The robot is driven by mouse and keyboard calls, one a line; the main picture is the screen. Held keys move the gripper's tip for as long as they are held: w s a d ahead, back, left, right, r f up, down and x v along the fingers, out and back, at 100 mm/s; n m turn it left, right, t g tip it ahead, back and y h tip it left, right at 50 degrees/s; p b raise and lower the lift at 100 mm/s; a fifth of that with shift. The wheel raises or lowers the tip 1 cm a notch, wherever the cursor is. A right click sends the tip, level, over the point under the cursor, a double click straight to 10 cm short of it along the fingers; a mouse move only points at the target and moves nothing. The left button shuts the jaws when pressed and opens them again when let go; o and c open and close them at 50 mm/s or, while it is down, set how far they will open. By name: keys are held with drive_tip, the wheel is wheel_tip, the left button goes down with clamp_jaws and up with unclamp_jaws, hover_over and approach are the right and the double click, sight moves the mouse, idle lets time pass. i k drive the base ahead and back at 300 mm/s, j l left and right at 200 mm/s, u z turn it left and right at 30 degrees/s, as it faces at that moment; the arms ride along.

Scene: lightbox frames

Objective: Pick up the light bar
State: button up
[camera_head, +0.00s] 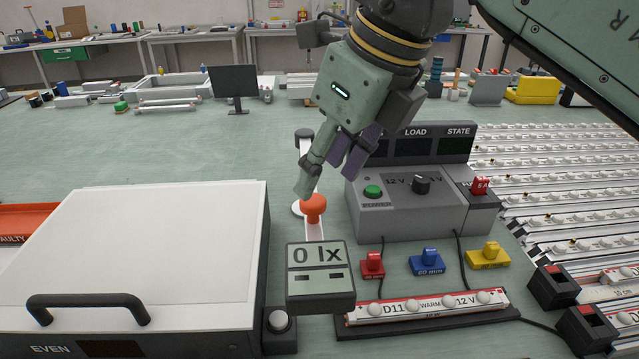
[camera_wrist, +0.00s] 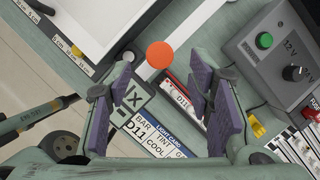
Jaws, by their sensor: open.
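A light bar (camera_head: 427,305), white with several round lamps and red edging, is marked D11, WARM and 12 V. It lies on a dark base in front of the grey control box. My gripper (camera_head: 330,172) is open and empty, above and behind the bar near the orange knob (camera_head: 313,208). Its purple-padded fingers (camera_wrist: 160,105) are spread apart in the wrist view. A card (camera_wrist: 154,142) reads D11, BAR, TINT, COOL.
The meter (camera_head: 320,278) reads 0 lx, left of the bar. The grey control box (camera_head: 405,205) stands behind it, with red (camera_head: 373,264), blue (camera_head: 427,262) and yellow (camera_head: 489,255) blocks in front. A white-lidded box (camera_head: 140,250) fills the left. Rows of bars (camera_head: 560,180) lie right.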

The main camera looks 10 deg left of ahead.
sight(446, 305)
drive_tip(key=k+l, duration=0.2)
drive_tip(key=k, duration=0.3)
drive_tip(key=k+l, duration=0.2)
drive_tip(key=k, duration=0.25)
